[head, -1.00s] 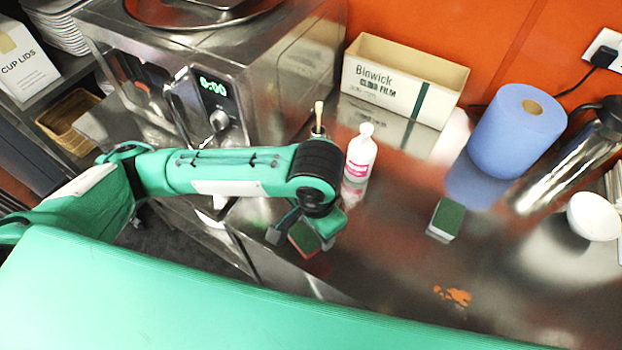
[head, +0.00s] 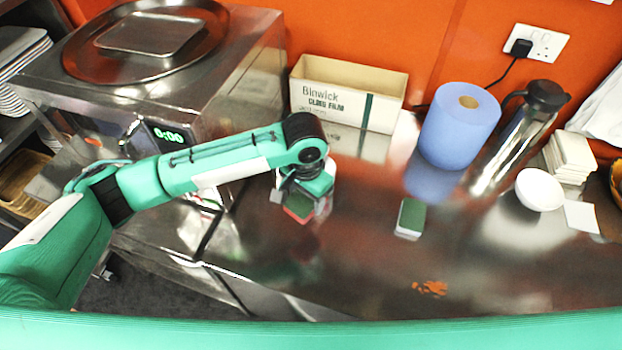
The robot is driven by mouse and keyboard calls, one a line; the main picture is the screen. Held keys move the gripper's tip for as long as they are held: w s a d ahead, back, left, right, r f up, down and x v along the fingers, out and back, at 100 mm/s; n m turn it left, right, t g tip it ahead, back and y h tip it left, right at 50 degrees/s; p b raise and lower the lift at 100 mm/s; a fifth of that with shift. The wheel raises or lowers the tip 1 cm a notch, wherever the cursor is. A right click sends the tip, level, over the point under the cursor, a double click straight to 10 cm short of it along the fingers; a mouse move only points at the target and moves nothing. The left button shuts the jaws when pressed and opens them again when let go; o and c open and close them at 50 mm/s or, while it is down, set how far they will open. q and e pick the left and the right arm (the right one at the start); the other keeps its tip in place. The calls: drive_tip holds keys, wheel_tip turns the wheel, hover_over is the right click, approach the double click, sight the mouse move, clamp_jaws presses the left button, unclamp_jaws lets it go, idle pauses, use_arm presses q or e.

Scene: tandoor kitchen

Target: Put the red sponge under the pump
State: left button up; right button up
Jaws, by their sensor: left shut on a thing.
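The red sponge (head: 298,208) hangs at the end of my left arm, its red face showing and part of it hidden by the fingers. My left gripper (head: 302,196) is shut on it, over the left part of the steel counter. Whether the sponge touches the counter, I cannot tell. A white bottle, seen earlier with a pink label, is now almost wholly hidden behind my gripper; only a pale bit (head: 331,168) shows. I cannot make out a pump head. My right gripper is not in view.
A green-and-white sponge (head: 410,218) lies on the counter to the right. A cling film box (head: 348,94), blue paper roll (head: 459,127), steel flask (head: 515,140) and white bowl (head: 539,189) stand behind. A steel machine (head: 215,85) is at left.

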use_arm(q)
drive_tip(key=shift+w+d, duration=0.1)
drive_tip(key=shift+w, duration=0.15)
drive_tip(key=w, duration=0.1)
drive_tip(key=w+d+p, duration=0.1)
drive_tip(key=w, duration=0.1)
drive_tip(key=shift+w+r, duration=0.1)
drive_tip(key=shift+w, duration=0.1)
drive_tip(key=shift+s+p, duration=0.1)
drive_tip(key=shift+p, duration=0.45)
drive_tip(key=shift+s+f, duration=0.1)
drive_tip(key=shift+f, duration=0.1)
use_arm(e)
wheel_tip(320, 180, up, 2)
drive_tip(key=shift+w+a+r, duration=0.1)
use_arm(q)
drive_tip(key=shift+f, duration=0.1)
drive_tip(key=shift+f, duration=0.5)
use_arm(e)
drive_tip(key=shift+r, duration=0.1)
use_arm(q)
drive_tip(key=o, duration=0.9)
drive_tip(key=shift+o, duration=0.2)
